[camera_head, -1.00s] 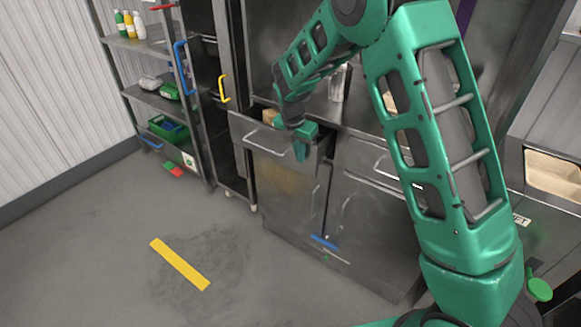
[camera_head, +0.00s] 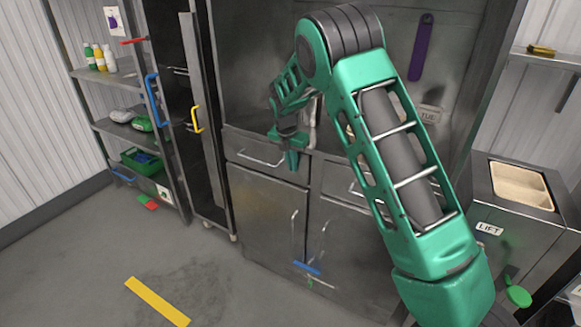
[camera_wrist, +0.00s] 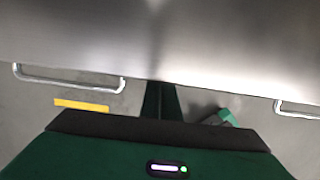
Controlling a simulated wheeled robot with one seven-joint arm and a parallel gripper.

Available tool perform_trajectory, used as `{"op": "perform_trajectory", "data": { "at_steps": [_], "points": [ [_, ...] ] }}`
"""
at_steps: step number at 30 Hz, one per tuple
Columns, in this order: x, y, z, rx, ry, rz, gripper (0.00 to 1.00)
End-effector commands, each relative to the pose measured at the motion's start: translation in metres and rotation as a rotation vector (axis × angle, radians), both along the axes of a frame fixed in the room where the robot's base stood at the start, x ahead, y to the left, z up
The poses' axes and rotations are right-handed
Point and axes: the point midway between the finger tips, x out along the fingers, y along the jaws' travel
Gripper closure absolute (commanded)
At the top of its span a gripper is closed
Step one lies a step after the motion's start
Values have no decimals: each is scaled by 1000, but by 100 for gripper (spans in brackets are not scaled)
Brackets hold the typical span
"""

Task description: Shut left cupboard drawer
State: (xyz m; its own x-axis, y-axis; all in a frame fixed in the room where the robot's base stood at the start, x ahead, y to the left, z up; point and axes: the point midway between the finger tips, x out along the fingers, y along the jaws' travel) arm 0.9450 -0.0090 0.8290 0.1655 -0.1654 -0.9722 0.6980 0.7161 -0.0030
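The left cupboard drawer (camera_head: 240,146) has a steel front with a bar handle (camera_head: 262,161). Its front looks flush with the cupboard, and no opening shows above it. My gripper (camera_head: 293,160) points down in front of the drawer's right end, near the gap to the right drawer (camera_head: 335,180). I cannot tell whether it touches the front. In the wrist view my gripper's fingers (camera_wrist: 160,101) lie side by side, shut and empty, at the steel edge. A handle (camera_wrist: 70,78) shows on each side there. My arm hides part of the right drawer.
Cupboard doors (camera_head: 265,215) below are shut, with a blue bar (camera_head: 306,268) low on them. A tall rack with a yellow handle (camera_head: 196,115) and a shelf (camera_head: 100,77) stand left. A LIFT-labelled unit (camera_head: 490,229) stands right. Floor in front with yellow tape (camera_head: 157,302) is clear.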

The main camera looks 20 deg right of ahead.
Motion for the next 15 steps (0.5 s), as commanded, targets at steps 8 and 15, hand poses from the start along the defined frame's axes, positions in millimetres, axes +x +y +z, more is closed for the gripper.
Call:
{"op": "perform_trajectory", "data": {
  "at_steps": [8, 15],
  "points": [
    [5, -12, 3, -11, -18, -19, 100],
    [-9, 10, 2, -6, -11, -13, 100]
  ]
}}
